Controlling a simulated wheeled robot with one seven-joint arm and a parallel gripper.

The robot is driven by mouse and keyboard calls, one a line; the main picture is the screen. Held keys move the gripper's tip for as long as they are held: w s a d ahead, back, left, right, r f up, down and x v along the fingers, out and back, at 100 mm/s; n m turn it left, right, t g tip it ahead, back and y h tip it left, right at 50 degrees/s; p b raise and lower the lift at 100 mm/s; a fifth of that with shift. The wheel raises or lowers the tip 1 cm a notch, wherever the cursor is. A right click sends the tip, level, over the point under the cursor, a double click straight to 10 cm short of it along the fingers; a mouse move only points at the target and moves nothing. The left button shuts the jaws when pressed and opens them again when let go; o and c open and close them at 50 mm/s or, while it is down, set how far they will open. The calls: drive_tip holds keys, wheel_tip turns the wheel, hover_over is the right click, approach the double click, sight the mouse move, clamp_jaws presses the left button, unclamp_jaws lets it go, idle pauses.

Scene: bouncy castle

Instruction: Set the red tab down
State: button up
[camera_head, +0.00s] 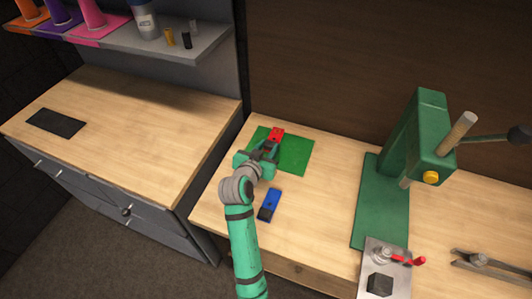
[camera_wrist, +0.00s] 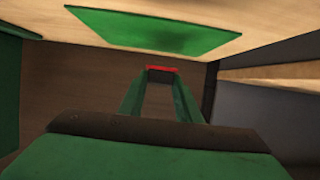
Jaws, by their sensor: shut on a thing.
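The red tab (camera_head: 277,134) is at the tips of my gripper (camera_head: 267,149) in the head view, over the green mat (camera_head: 296,154). My gripper is shut on the red tab; a thin red edge of the red tab (camera_wrist: 161,69) shows between the fingertips of my gripper (camera_wrist: 161,76) in the wrist view. The green mat (camera_wrist: 150,30) shows near the top of the wrist view, apart from the tab in that picture. I cannot tell from these views whether the tab touches the mat.
A blue tab (camera_head: 269,205) lies on the wooden bench (camera_head: 318,205) in front of the mat. A green press (camera_head: 382,200) stands to the right, with a metal plate (camera_head: 377,262) before it. A cabinet (camera_head: 130,120) is at left, below a shelf (camera_head: 190,45).

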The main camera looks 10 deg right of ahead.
sight(266, 154)
drive_tip(key=shift+w+a+f, duration=0.15)
drive_tip(key=shift+w+f, duration=0.8)
drive_tip(key=shift+f, duration=1.75)
drive_tip(key=shift+f, duration=0.1)
drive_tip(key=o, duration=1.1)
drive_tip(key=shift+o, duration=0.2)
drive_tip(key=v, duration=1.1)
drive_tip(key=shift+s+a, duration=0.1)
drive_tip(key=shift+a, duration=0.05)
drive_tip(key=shift+s+a+r, duration=0.1)
drive_tip(key=shift+s+r, duration=0.15)
